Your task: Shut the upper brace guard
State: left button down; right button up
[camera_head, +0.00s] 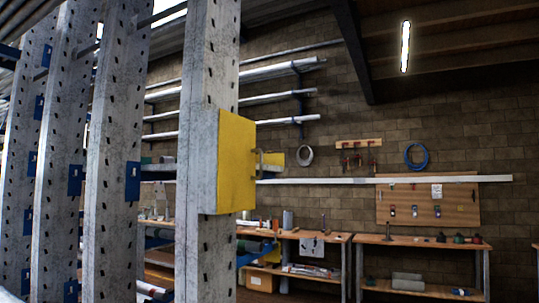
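A yellow guard panel (237,162) is on the nearest grey perforated upright (208,60), at about mid-height of the picture. A grey box-like part (196,160) sits between the panel and the upright. A small bar handle (258,162) stands out from the panel's right side. I cannot tell from this angle whether the guard is fully shut. Neither of my grippers is in the picture.
More perforated uprights (117,150) with blue brackets (132,181) stand to the left. A long white bar (400,180) crosses to the right of the panel. Workbenches (420,243) and a tool board (430,205) line the brick wall behind.

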aim_at(237, 177)
jog(key=z, duration=0.6)
jog(key=i, duration=0.85)
jog(key=z, duration=0.4)
